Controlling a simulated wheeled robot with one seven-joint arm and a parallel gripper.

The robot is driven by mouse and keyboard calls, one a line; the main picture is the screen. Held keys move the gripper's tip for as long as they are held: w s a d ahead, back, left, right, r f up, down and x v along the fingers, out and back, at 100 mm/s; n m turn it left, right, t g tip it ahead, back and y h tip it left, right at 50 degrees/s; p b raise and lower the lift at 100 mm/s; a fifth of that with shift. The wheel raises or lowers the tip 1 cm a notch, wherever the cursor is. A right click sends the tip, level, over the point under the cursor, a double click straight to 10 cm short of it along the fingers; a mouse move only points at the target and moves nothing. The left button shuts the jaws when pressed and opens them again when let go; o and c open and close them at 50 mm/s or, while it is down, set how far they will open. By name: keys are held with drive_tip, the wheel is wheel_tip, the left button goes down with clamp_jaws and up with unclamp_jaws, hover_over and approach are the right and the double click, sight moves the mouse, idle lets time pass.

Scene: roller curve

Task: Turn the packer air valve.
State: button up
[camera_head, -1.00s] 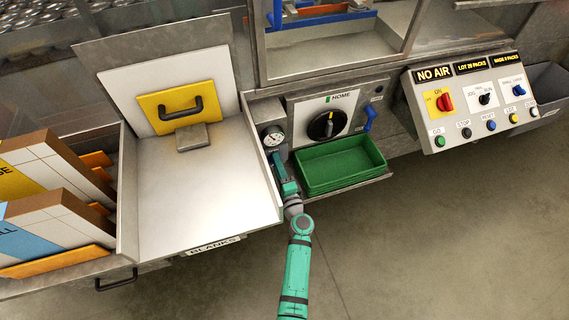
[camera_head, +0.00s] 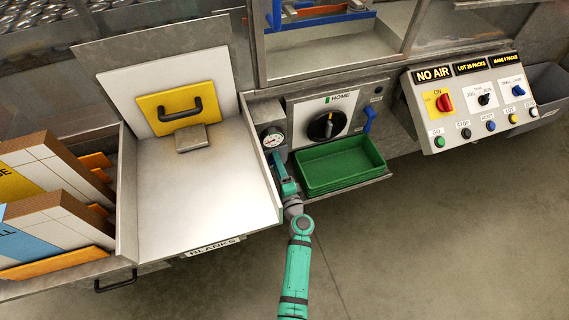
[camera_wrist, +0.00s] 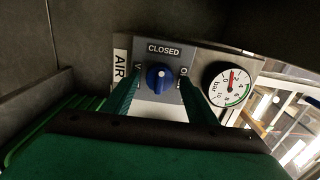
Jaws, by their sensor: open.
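The air valve is a round blue knob (camera_wrist: 159,78) on a grey plate, seen in the wrist view. Its pale mark points up towards the word CLOSED; an AIR label stands at the left. My gripper (camera_wrist: 158,88) is open, with one green finger on each side of the knob. I cannot tell whether the fingers touch it. In the head view my gripper (camera_head: 279,168) is below the pressure gauge (camera_head: 273,137), and the knob is hidden. The gauge (camera_wrist: 231,84) also shows to the right of the knob in the wrist view, its red needle in the low part of the scale.
A green tray (camera_head: 340,186) stands close to the right of my gripper, with a black HOME dial (camera_head: 327,126) and blue lever (camera_head: 369,118) above it. The metal blanks bin (camera_head: 205,205) is close to the left. The control panel (camera_head: 470,133) reads NO AIR.

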drive_tip(key=v, duration=1.1)
drive_tip(key=shift+a, duration=0.1)
